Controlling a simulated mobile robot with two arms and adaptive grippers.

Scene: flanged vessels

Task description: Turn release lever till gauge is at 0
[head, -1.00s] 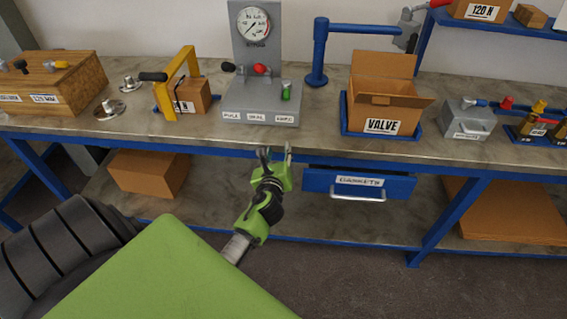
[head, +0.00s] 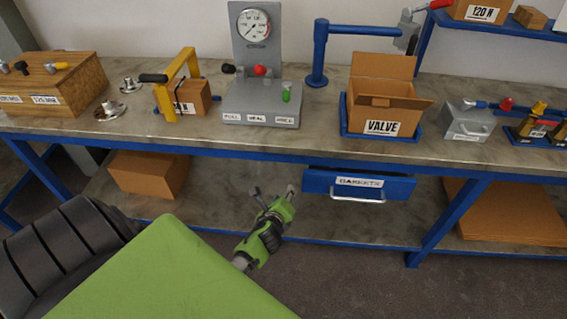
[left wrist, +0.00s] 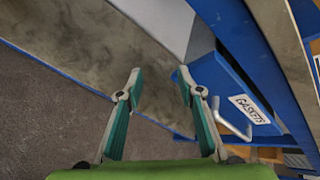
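The grey test stand (head: 262,108) on the bench carries a round white gauge (head: 253,25) on its upright plate. The gauge reading is too small to tell. Below it are a black-knobbed lever (head: 229,68), a red knob (head: 260,71) and a small green handle (head: 286,95) at the right. Three labels run along the base; which control is the release lever I cannot read for sure. My left gripper (head: 272,190) is open and empty, below and in front of the bench edge, apart from the stand. Its two spread fingers show in the left wrist view (left wrist: 160,88). My right gripper is not in view.
The blue gaskets drawer (head: 320,182) juts out right of my left gripper; it also shows in the left wrist view (left wrist: 238,85). A yellow frame (head: 168,90) stands left of the stand. A blue post (head: 319,55) and the valve box (head: 385,100) stand right.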

